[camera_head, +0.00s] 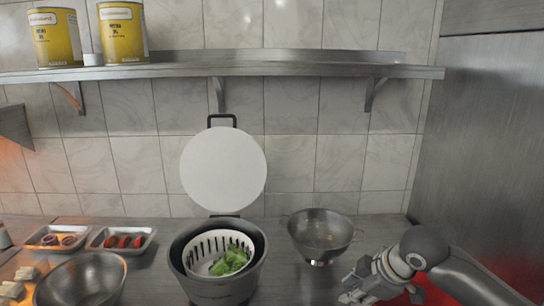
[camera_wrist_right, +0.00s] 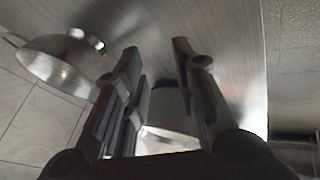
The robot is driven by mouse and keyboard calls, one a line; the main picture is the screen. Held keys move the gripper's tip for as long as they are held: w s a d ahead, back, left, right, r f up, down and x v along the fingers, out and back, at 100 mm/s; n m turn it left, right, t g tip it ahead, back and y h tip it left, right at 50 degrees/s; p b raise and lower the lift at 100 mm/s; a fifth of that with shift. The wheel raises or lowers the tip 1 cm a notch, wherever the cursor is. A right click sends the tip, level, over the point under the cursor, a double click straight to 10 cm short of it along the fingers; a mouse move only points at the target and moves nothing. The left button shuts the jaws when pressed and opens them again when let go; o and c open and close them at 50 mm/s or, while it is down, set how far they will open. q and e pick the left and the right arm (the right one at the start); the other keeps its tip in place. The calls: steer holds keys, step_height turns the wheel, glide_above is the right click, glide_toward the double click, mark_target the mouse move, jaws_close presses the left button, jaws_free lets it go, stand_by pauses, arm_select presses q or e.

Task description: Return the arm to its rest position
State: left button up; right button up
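My right arm comes in at the lower right of the head view, with its gripper (camera_head: 358,287) low over the counter, to the right of and nearer than the metal colander (camera_head: 319,234). In the right wrist view the two fingers of this gripper (camera_wrist_right: 156,50) stand apart with a clear gap and hold nothing. The colander (camera_wrist_right: 62,62) also shows there at the left, beside the fingers and apart from them. My left gripper is not in view.
A dark pot (camera_head: 216,288) with a white slotted basket (camera_head: 206,256) holding green leaves stands mid-counter. A round white lid (camera_head: 223,168) is upright by the wall. A metal bowl (camera_head: 82,280) and two food trays (camera_head: 98,242) are left. A shelf (camera_head: 250,70) holds yellow cans (camera_head: 122,35).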

steer(key=shift+m+y, duration=0.4)
steer(key=shift+m, duration=0.3)
steer(key=s+a+f, duration=0.2)
steer(key=f, duration=0.1)
steer(key=s+a+f, duration=0.2)
steer(key=s, duration=0.1)
steer(key=s+a+f, duration=0.2)
steer(key=f, duration=0.1)
steer(key=shift+s+f, duration=0.25)
steer(key=shift+f, duration=0.1)
steer(key=s+d+f+m+h, duration=0.1)
steer(key=s+d+f+m, duration=0.25)
steer(key=s, duration=0.35)
steer(key=s+d+f+m+g+h, duration=0.15)
steer(key=s+f+m, duration=0.25)
steer(key=s, duration=0.4)
steer(key=s+d+f+m+h, duration=0.1)
steer(key=s+d+f+m, duration=0.25)
steer(key=s, duration=0.35)
step_height(320, 180, down, 25)
steer(key=s+g, duration=0.1)
steer(key=s, duration=0.1)
steer(key=s+d+f+g, duration=0.1)
steer(key=s+d+f, duration=0.1)
steer(key=s+f, duration=1.5)
steer(key=shift+d, duration=0.4)
steer(key=shift+g+h, duration=0.25)
